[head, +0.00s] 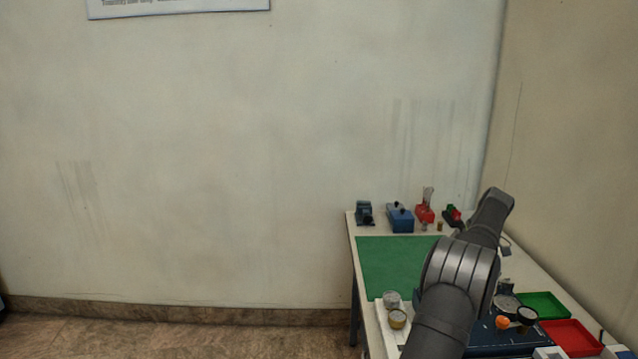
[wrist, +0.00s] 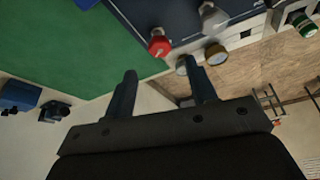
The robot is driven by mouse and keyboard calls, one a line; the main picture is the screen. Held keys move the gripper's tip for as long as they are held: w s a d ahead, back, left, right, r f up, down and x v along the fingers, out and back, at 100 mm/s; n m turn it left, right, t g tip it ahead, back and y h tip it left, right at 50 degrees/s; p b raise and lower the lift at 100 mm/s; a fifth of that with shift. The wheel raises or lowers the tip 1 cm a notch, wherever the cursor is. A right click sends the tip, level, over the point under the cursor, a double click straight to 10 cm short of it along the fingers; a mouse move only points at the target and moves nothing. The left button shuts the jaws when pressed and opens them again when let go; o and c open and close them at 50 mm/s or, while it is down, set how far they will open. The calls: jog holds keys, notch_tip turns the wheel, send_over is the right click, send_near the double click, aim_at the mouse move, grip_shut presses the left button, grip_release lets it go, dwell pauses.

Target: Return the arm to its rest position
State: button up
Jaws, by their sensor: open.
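In the wrist view my gripper (wrist: 160,88) shows two dark fingers spread apart with nothing between them. It is open and hangs above the bench, near the edge of the green mat (wrist: 60,45).
The bench (head: 352,228) bears a blue box (head: 400,219), a red device (head: 425,213) and a vise (head: 365,213) at the back. A green tray (head: 543,304) and a red tray (head: 571,338) lie at the right. A wall stands close on the right. The green mat looks clear.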

jog(key=v, duration=0.6)
jog(key=x, duration=1.2)
jog(key=shift+a+f, duration=0.25)
jog(key=shift+s+r+m+t, duration=0.15)
jog(key=shift+m+t, duration=0.35)
jog(key=shift+m, duration=0.6)
jog(key=m, duration=0.2)
jog(key=shift+m+t+h, duration=0.3)
jog(key=shift+m+t, duration=0.1)
jog(key=m+t+h, duration=0.1)
jog(key=m, duration=0.3)
jog(key=shift+a, duration=0.1)
jog(key=m+h, duration=0.1)
jog(key=m, duration=0.2)
jog(key=m+h, duration=0.1)
jog(key=m, duration=0.2)
jog(key=shift+a+t+h, duration=0.15)
jog(key=shift+t+h, duration=0.15)
jog(key=shift+t, duration=0.1)
jog(key=shift+a+m+g+h, duration=0.15)
jog(key=shift+m+h, duration=0.3)
jog(key=shift+m, duration=0.85)
jog(key=shift+d+m+g+h, duration=0.15)
jog(key=shift+m+h, duration=0.3)
jog(key=shift+m, duration=0.85)
jog(key=shift+a, duration=0.1)
